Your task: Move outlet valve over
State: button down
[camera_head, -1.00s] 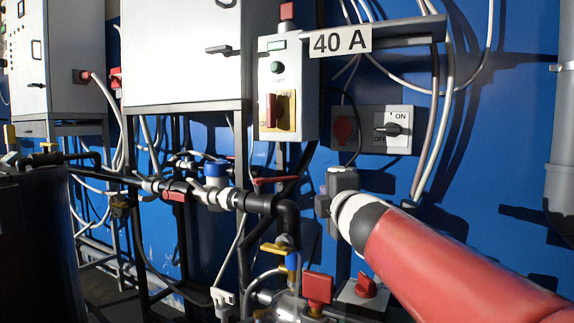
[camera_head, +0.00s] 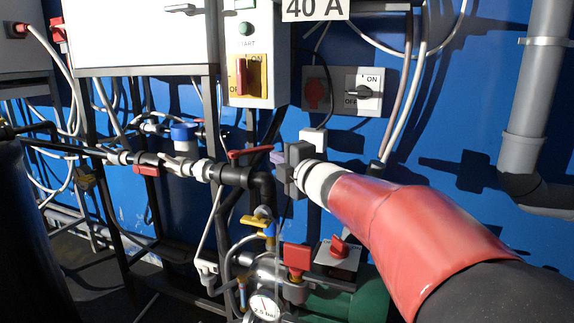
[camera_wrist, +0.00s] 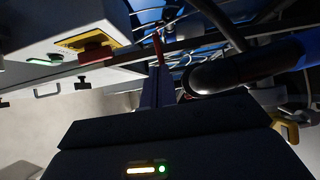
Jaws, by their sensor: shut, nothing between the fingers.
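A red lever (camera_head: 250,152) sits on the dark elbow pipe at the right end of the horizontal pipe run. It also shows just beyond my fingertips in the wrist view (camera_wrist: 158,48). No label tells which valve is the outlet valve. My gripper (camera_head: 275,158) is shut and empty, its purple fingers (camera_wrist: 155,90) just right of the red lever in the head view. I cannot tell whether they touch it. A yellow-handled valve (camera_head: 254,222) is lower on the vertical pipe, and a red-handled valve (camera_head: 146,169) is further left on the pipe run.
A grey control box with a red-yellow switch (camera_head: 248,76) hangs above the lever. An ON/OFF switch (camera_head: 363,92) is on the blue wall. A pressure gauge (camera_head: 264,306), a red knob (camera_head: 297,257) and a green body (camera_head: 345,300) are below.

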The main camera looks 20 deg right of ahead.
aim_at(264, 150)
jog(key=shift+x, duration=2.2)
jog(key=shift+w+d+y, duration=0.15)
jog(key=shift+y, duration=0.15)
